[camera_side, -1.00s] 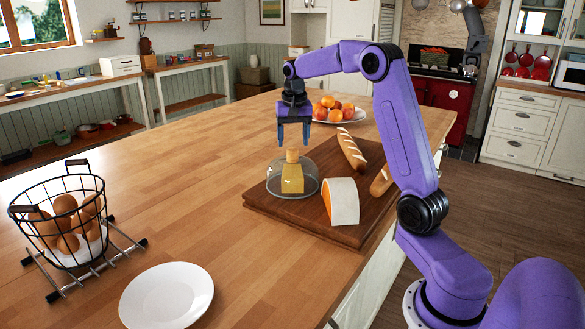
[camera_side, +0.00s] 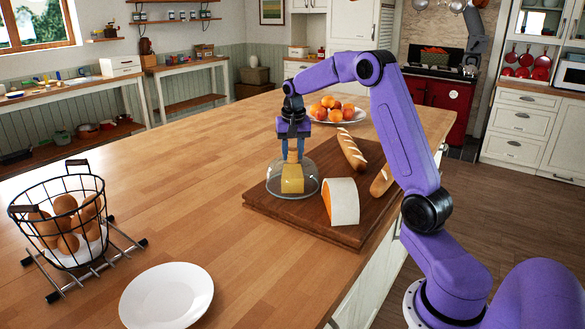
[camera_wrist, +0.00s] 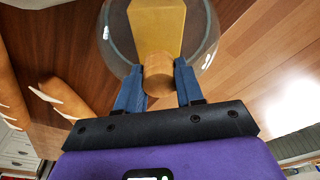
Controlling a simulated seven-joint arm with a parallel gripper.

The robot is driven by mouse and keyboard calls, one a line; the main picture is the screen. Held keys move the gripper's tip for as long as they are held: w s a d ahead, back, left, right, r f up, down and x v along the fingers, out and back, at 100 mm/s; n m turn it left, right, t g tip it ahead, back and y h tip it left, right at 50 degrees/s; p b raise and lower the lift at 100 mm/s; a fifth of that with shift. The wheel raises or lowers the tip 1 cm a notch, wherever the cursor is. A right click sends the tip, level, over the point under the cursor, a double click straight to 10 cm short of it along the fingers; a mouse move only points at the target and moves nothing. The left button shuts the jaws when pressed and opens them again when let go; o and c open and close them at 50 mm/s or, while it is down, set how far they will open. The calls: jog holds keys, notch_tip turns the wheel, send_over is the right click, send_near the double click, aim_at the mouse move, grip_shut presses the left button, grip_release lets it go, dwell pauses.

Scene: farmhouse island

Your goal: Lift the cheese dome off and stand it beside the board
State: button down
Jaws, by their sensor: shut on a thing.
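The clear cheese dome (camera_side: 275,180) stands upright over a yellow cheese wedge (camera_side: 292,180) at the left side of the wooden board (camera_side: 258,202). A round wooden knob tops it. My gripper (camera_side: 293,156) points straight down over the dome and is shut on that knob. In the wrist view the blue fingers of my gripper (camera_wrist: 160,84) sit on either side of the knob (camera_wrist: 158,70). The dome (camera_wrist: 205,50) and the wedge (camera_wrist: 157,25) show beyond it. The dome's rim rests on the board, with no visible gap.
An orange-and-white cheese piece (camera_side: 343,203) stands right of the dome, with bread loaves (camera_side: 351,152) on the board. A plate of fruit (camera_side: 335,110) is behind. An egg basket (camera_side: 62,222) and white plate (camera_side: 167,296) are at left. The counter left of the board is clear.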

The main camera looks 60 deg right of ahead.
notch_tip(320, 180, up, 10)
jog(key=shift+r, duration=0.1)
dwell(0.5)
jog(key=shift+a, duration=0.1)
dwell(0.3)
jog(key=s+a+f+n+y, duration=0.1)
jog(key=s+a+n, duration=0.3)
jog(key=a, duration=0.4)
jog(key=s+a+f+n, duration=0.2)
jog(key=s+a+n, duration=0.1)
jog(key=a+n, duration=0.3)
jog(key=s+a+f+n+y, duration=0.1)
jog(key=s+a+n, duration=0.25)
jog(key=a, duration=0.55)
jog(key=s+a+f+n, duration=0.2)
jog(key=s+a+n, duration=0.25)
jog(key=s, duration=0.35)
notch_tip(320, 180, down, 8)
jog(key=shift+d+f+y, duration=0.2)
jog(key=shift+d+y, duration=0.1)
jog(key=shift+d, duration=0.05)
jog(key=shift+f, duration=0.15)
